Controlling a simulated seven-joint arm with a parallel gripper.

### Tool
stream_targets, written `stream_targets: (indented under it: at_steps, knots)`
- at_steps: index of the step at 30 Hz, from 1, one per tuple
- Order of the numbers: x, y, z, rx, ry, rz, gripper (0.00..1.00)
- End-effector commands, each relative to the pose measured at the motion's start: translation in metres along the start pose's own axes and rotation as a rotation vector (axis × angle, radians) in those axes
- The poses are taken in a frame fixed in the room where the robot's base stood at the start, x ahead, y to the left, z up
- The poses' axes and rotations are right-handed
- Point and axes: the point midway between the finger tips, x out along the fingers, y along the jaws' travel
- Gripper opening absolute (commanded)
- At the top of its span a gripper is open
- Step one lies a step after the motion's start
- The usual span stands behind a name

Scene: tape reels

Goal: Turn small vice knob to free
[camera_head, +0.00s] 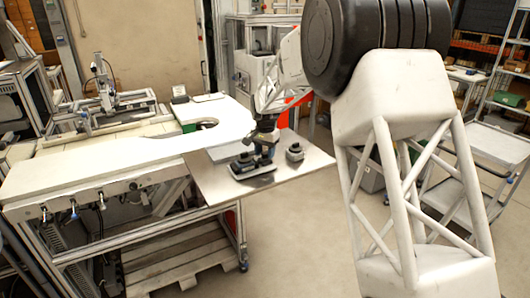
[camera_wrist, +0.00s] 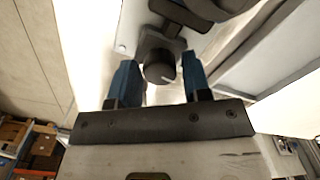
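A dark round knob (camera_wrist: 159,70) with a light mark on its face sits on a dark fixture (camera_wrist: 160,42) in the wrist view. My gripper (camera_wrist: 159,60) is open, with its two blue fingers on either side of the knob. A gap shows between each finger and the knob. In the head view my gripper (camera_head: 265,137) is low over a black and grey fixture (camera_head: 246,168) on the metal plate (camera_head: 222,188). A smaller dark block (camera_head: 294,153) stands on the plate to the right. The knob cannot be made out in the head view.
The plate adjoins a white workbench (camera_head: 110,170) on its left. A green and white piece (camera_head: 188,125) and a dark-edged cutout (camera_head: 208,124) lie behind. A grey cart (camera_head: 470,150) stands at right. The plate's front right part is clear.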

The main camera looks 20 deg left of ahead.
Motion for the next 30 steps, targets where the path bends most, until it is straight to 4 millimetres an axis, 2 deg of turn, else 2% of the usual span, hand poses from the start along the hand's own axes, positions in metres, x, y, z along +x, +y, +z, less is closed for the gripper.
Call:
stream_targets:
  at_steps: [1,6,20,30]
  knots:
    - [-0.0001,0.0,0.0,0.0,0.0,0.0,0.36]
    - [-0.0001,-0.0001,0.0,0.0,0.0,0.0,0.1]
    - [-0.0003,-0.0002,-0.0001,-0.073,0.0,0.0,0.1]
    - [-0.0007,-0.0001,-0.0003,-0.301,0.001,-0.001,0.1]
